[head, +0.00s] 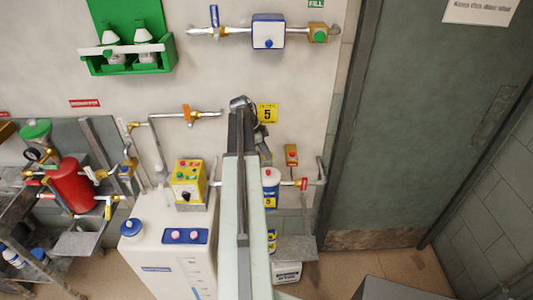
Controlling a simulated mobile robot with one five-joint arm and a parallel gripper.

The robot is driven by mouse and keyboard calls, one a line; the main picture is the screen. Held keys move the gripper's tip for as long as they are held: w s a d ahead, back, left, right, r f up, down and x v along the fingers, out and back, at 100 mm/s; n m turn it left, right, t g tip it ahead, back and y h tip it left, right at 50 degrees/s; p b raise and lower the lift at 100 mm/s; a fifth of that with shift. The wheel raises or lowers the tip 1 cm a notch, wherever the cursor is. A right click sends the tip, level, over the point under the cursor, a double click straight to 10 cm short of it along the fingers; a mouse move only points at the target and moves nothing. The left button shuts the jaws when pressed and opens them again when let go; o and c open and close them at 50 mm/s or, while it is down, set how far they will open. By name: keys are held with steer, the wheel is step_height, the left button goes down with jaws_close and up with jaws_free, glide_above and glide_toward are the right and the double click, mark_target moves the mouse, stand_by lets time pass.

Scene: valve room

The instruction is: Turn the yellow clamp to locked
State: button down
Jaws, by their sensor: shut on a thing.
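My arm rises from the bottom centre of the head view, and my gripper (240,103) is at its far end, close to the wall. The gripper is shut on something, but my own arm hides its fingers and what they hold. I cannot make out a yellow clamp or its locked mark. A yellow sign with a 5 (267,113) is on the wall just right of the gripper. A pipe with an orange-handled valve (187,114) ends just left of it.
A yellow button box (188,182) and a white tank (160,245) stand left of my arm. A blue box (268,31) is on a pipe above. A grey door (425,120) is at right.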

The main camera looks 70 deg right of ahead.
steer(key=n, duration=0.2)
steer(key=n+t+h, duration=0.1)
steer(key=n, duration=0.1)
steer(key=shift+s+a+h, duration=0.15)
steer(key=shift+a+h, duration=0.05)
steer(key=shift+h, duration=0.1)
steer(key=n, duration=0.2)
steer(key=n+t, duration=0.1)
steer(key=n, duration=0.1)
steer(key=shift+s+n+t+h, duration=0.1)
steer(key=shift+n+t+h, duration=0.2)
steer(key=shift+n, duration=0.1)
steer(key=n, duration=0.2)
steer(key=n+t, duration=0.1)
steer(key=n, duration=0.1)
steer(key=shift+s+n+t, duration=0.1)
steer(key=shift+n+t, duration=1)
steer(key=shift+n, duration=1.1)
steer(key=c, duration=1.5)
jaws_free()
